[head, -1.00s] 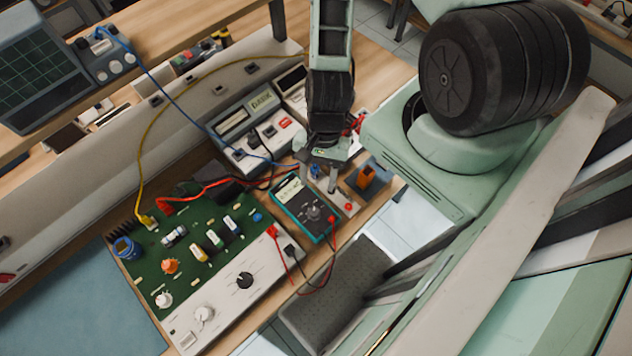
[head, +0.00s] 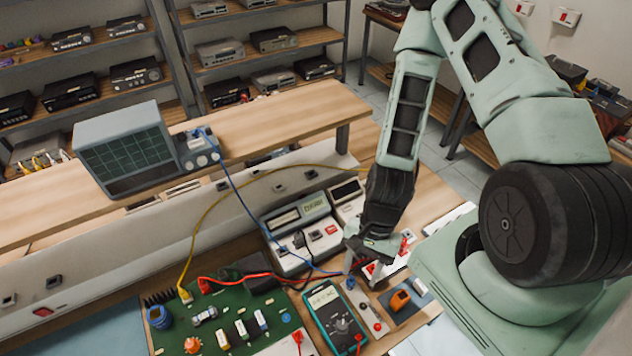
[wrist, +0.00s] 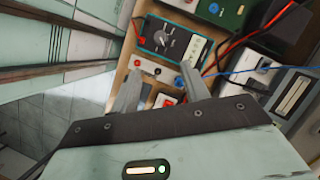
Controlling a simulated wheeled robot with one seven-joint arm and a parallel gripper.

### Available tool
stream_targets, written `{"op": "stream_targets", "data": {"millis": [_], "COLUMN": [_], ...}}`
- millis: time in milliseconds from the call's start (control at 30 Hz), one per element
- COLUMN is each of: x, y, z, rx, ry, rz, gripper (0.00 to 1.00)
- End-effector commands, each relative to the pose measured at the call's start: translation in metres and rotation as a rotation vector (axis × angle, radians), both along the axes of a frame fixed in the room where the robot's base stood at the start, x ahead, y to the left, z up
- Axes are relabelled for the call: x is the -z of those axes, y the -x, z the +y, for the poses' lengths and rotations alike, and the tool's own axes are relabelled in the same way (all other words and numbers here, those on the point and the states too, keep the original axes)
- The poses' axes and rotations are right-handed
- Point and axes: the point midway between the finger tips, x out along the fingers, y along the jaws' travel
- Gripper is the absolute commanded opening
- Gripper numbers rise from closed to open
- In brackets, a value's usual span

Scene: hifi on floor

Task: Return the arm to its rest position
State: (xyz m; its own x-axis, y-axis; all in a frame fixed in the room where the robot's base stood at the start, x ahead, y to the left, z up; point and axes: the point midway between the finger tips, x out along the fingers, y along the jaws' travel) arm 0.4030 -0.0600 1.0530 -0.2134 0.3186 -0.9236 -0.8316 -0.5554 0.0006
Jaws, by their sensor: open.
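My green arm reaches down from the upper right in the head view. My gripper (head: 363,274) points down over the bench, behind and right of the teal multimeter (head: 334,320). In the wrist view, the two grey fingers of my gripper (wrist: 160,78) are spread apart with nothing between them. Beyond them, the wrist view shows a pale panel with red and blue knobs, and the multimeter (wrist: 168,42). I cannot tell how far the fingertips are above the panel.
A green circuit board (head: 222,310) with red and yellow leads lies left of the multimeter. Bench instruments (head: 301,232) stand behind it. An orange item (head: 400,299) sits in a holder at right. An oscilloscope (head: 125,150) stands on the raised shelf. Open floor shows beyond the bench.

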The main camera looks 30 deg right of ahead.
Motion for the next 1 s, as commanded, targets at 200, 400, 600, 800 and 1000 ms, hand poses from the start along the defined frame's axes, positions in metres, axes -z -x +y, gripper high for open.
{"op": "stream_targets", "data": {"millis": [200,400,600,800,1000], "x": [0.001,0.003,-0.012,-0.035,-0.057], "y": [-0.003,-0.029,-0.052,-0.051,-0.029], "z": [0.001,0.012,0.043,0.078,0.108], "rx": [-0.016,-0.216,-0.56,-0.911,-1.255], "ry": [0.0,-0.014,-0.036,-0.042,-0.025], "rz": [-0.009,-0.096,-0.211,-0.309,-0.396], "gripper": [0.46,0.46,0.46,0.46,0.46]}}
